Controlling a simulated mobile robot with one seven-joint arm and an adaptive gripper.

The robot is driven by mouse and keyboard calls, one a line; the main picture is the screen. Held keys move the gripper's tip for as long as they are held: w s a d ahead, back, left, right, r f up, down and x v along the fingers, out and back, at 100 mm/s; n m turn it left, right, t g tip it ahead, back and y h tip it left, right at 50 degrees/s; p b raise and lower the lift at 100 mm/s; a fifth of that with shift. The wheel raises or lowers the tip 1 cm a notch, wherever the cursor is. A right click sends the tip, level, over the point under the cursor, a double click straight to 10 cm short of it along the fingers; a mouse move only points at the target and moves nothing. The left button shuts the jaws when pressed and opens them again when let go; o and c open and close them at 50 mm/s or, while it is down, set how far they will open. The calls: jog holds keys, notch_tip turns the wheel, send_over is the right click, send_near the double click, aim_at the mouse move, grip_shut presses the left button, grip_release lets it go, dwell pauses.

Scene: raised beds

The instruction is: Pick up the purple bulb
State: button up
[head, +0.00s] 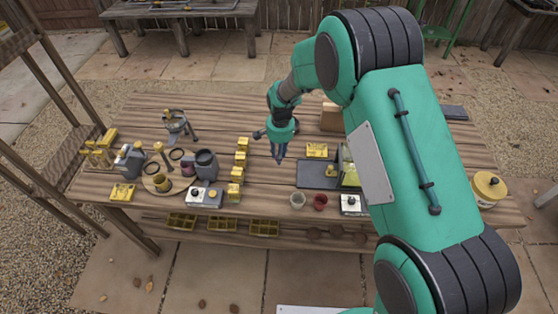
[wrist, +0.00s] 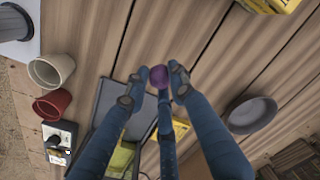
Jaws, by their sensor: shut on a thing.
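The purple bulb (wrist: 159,76) is small and round, and shows between the fingertips in the wrist view. My gripper (wrist: 160,80) is shut on it, with blue fingers around it. In the head view my gripper (head: 279,157) points down over the middle of the wooden table, behind the grey tray. The bulb cannot be made out in the head view. The fingers hide part of the bulb in the wrist view. I cannot tell how far it is above the table.
A dark grey tray (head: 313,181) is close to my gripper. A beige pot (head: 297,200) and a red pot (head: 320,202) stand at the front edge. Several yellow boxes (head: 241,159) line up to the left. A round grey dish (wrist: 252,114) shows in the wrist view.

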jog(key=shift+r, duration=1.85)
